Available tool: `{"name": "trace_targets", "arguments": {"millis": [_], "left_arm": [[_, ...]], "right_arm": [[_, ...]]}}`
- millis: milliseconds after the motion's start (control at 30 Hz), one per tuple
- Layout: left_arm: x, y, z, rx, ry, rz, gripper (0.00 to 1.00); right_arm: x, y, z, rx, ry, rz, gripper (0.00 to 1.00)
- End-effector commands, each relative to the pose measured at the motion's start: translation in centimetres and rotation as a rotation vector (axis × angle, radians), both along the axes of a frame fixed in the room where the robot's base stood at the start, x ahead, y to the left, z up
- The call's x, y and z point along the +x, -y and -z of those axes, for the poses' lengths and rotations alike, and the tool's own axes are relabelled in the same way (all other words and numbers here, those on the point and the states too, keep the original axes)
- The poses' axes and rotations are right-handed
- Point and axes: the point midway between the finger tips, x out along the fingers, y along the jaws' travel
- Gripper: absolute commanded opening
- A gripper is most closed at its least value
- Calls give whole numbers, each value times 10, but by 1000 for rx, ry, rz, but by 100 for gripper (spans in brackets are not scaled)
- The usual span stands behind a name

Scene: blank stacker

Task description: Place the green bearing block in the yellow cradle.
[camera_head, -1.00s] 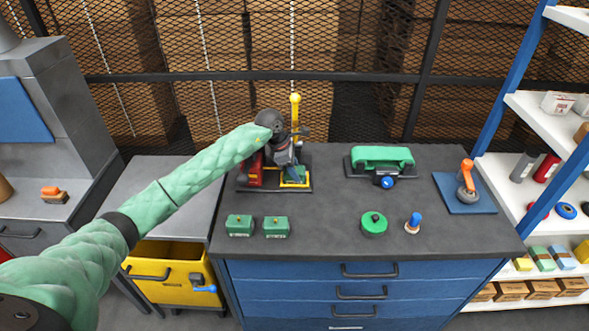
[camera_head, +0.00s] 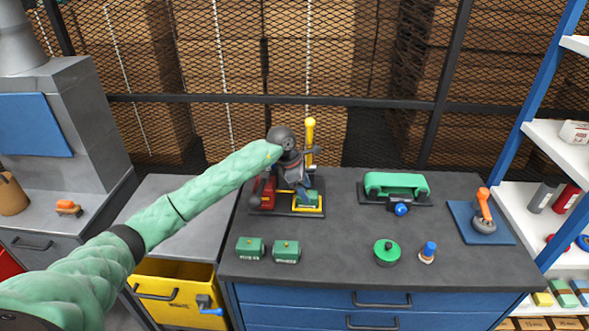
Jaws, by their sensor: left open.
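The yellow cradle (camera_head: 310,209) is a low yellow frame on the dark base of a press-like fixture at the back left of the worktop. A green block (camera_head: 309,196) sits in the cradle, partly hidden by my gripper. My left gripper (camera_head: 303,187) is open, pointing down close above and beside this block; I cannot tell whether it touches it. Two more green bearing blocks stand at the front left of the worktop, the left one (camera_head: 250,249) and the right one (camera_head: 286,251). My right gripper is not in view.
A yellow-knobbed lever (camera_head: 310,140) rises behind the cradle, and a red part (camera_head: 264,193) stands left of it. A green-topped fixture (camera_head: 396,185), a green round knob (camera_head: 386,252) and a blue-topped peg (camera_head: 428,252) stand to the right. The worktop's middle is clear.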

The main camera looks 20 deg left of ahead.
Motion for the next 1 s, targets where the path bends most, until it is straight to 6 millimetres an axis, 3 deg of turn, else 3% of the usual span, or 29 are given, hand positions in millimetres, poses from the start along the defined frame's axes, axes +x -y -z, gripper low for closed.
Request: {"name": "trace_targets", "arguments": {"millis": [600, 1000], "left_arm": [[-9, -33, -80, 2, 2, 0, 63], [-11, -36, -92, 0, 0, 0, 63]], "right_arm": [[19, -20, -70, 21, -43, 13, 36], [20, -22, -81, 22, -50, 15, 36]]}}
